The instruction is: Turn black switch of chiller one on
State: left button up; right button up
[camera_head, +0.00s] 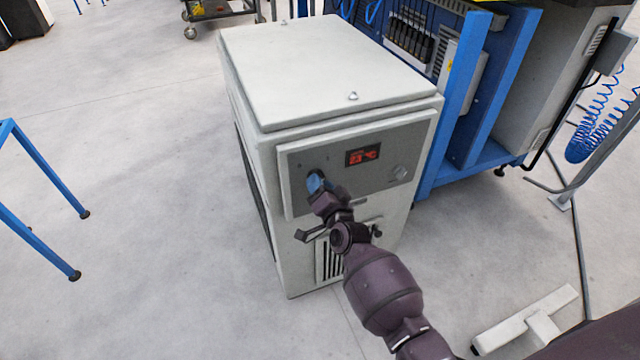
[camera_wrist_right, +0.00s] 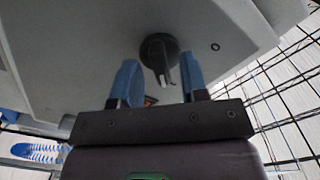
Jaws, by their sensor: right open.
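The chiller (camera_head: 325,70) is a light grey box with a grey front panel and a lit red display (camera_head: 362,155). My right gripper (camera_head: 318,182) is at the left part of this panel and hides what lies behind it in the head view. In the right wrist view the round black switch (camera_wrist_right: 158,50), with a pale mark on its handle, shows between the blue fingers of my right gripper (camera_wrist_right: 160,78). The fingers are open, with a visible gap on each side of the switch. My left gripper is in neither view.
A blue-framed machine (camera_head: 475,90) stands close behind the chiller to the right. A blue metal frame (camera_head: 40,240) stands at the left. The floor (camera_head: 150,150) between it and the chiller is clear.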

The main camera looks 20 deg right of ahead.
jog(key=s+p, duration=0.1)
jog(key=s, duration=0.9)
jog(key=shift+s+d, duration=0.15)
jog(key=shift+d, duration=0.05)
